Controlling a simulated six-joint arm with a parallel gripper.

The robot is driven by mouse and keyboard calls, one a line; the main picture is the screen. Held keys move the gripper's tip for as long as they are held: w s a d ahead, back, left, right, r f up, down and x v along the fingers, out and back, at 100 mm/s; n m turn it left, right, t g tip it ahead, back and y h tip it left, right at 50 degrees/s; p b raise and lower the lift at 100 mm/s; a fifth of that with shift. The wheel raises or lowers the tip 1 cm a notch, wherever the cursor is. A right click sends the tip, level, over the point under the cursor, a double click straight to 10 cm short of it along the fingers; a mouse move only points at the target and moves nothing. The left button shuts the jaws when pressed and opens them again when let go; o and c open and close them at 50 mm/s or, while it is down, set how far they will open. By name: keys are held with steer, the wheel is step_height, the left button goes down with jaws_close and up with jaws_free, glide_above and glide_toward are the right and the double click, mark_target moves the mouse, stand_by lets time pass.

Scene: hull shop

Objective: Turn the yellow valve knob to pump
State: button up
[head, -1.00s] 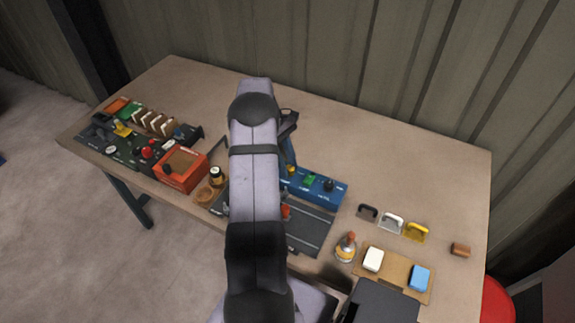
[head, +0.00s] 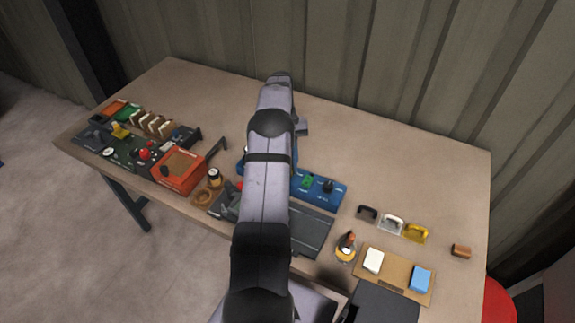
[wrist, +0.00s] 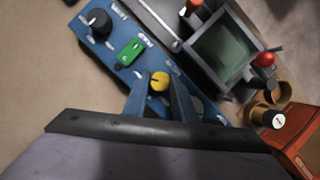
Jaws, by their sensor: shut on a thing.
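The yellow valve knob (wrist: 158,82) sits on a blue panel (wrist: 110,62) in the wrist view. My gripper (wrist: 160,92) has a finger on either side of the knob and is shut on it. Which way the knob points, and which mark it faces, I cannot make out. The white lettering on the panel is too blurred to read. In the head view the panel's right part (head: 322,197) shows beside my arm, which hides the knob and my fingertips.
On the same panel are a green switch (wrist: 130,52) and a black knob (wrist: 97,22). An orange box (head: 180,172) stands left of my arm. The table's back is clear.

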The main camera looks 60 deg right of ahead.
steer(key=shift+r, duration=0.1)
stand_by(0.3)
steer(key=o, duration=1)
steer(key=shift+o, duration=0.2)
step_height(320, 180, up, 10)
steer(key=b, duration=0.2)
